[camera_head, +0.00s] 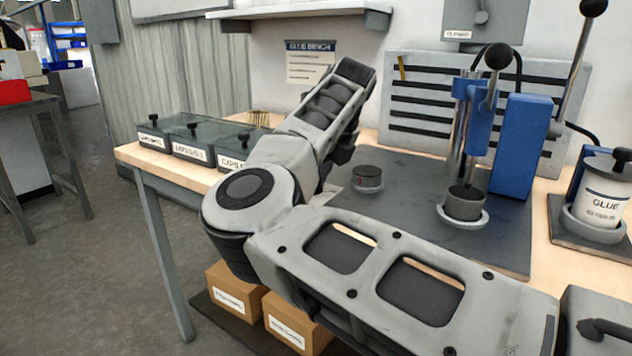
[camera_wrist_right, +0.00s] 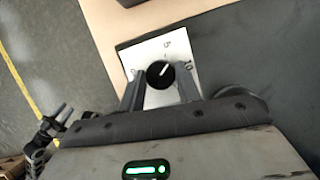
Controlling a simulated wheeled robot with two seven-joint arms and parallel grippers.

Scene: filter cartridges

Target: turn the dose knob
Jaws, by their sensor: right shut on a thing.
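The dose knob (camera_wrist_right: 159,75) is a round black knob with a white pointer line, on a pale dial plate (camera_wrist_right: 150,53) in the right wrist view. The pointer aims up and right, between the marks 5 and 10. My right gripper (camera_wrist_right: 161,79) has one finger on each side of the knob and is shut on it. In the head view my right arm hides the knob; only a pale corner of the plate (camera_head: 326,195) shows beside the arm.
A dark round cartridge piece (camera_head: 367,179) sits on the grey mat (camera_head: 410,190) near the plate. A blue press (camera_head: 522,145) with a cup (camera_head: 464,204) stands to the right, then a glue pot (camera_head: 604,195). Lidded bins (camera_head: 192,140) line the bench's left side.

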